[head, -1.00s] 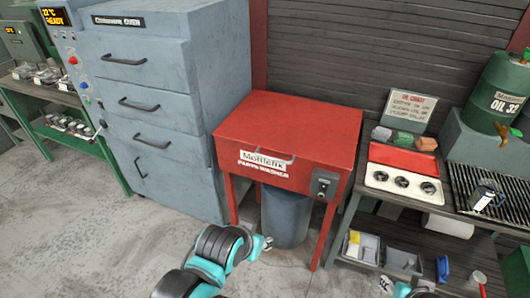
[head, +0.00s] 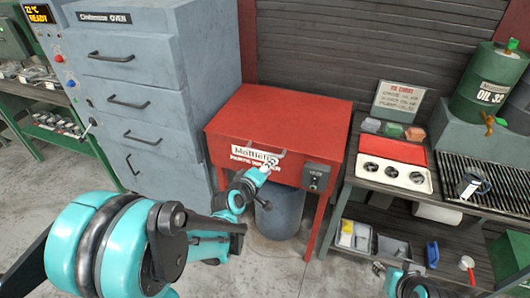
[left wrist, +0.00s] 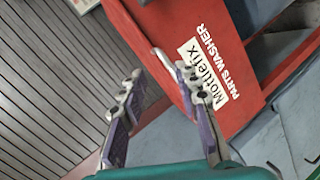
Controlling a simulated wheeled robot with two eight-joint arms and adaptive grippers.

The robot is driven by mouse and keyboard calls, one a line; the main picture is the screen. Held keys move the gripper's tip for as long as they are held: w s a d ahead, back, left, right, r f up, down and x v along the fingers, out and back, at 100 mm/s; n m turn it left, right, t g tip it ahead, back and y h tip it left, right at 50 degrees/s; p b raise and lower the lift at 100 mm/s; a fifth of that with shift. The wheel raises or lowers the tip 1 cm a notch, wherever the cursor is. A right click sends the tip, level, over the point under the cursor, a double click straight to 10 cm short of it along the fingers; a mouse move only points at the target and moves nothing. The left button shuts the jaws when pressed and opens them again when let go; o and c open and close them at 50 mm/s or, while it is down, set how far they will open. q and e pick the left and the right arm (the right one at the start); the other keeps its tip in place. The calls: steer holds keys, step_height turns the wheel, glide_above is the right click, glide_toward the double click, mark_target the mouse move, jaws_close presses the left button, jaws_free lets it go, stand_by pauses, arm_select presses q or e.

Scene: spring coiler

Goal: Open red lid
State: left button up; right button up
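The red lid (head: 285,120) is the flat top of a red parts washer and lies shut. A thin grey handle (head: 262,152) runs along its front, above the white label; it also shows in the left wrist view (left wrist: 160,56). My left gripper (head: 268,166) is at the lid's front, close to the handle. In the left wrist view my left gripper (left wrist: 158,92) has its fingers spread, with the handle near the right finger, which hides part of it. I cannot tell whether they touch. My right gripper (head: 380,268) shows small at the lower right, its fingers unclear.
A grey oven cabinet (head: 160,70) stands close on the left of the washer. A bench with a red and white panel (head: 395,175) stands on the right. A grey bin (head: 280,212) is under the washer. Open floor lies in front.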

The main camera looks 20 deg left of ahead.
mark_target(265, 153)
arm_select(q)
steer(key=w+a+f+n, duration=0.1)
steer(key=w, duration=0.2)
steer(key=w+a+f+n+t+y, duration=0.1)
steer(key=w+a+f+n, duration=0.1)
steer(key=w, duration=0.2)
steer(key=w+a+f+n+t, duration=0.1)
steer(key=w+a+n, duration=0.1)
steer(key=w, duration=0.2)
steer(key=shift+f+y+b, duration=0.2)
steer(key=shift+y+b, duration=0.1)
steer(key=shift+s, duration=0.1)
jaws_close()
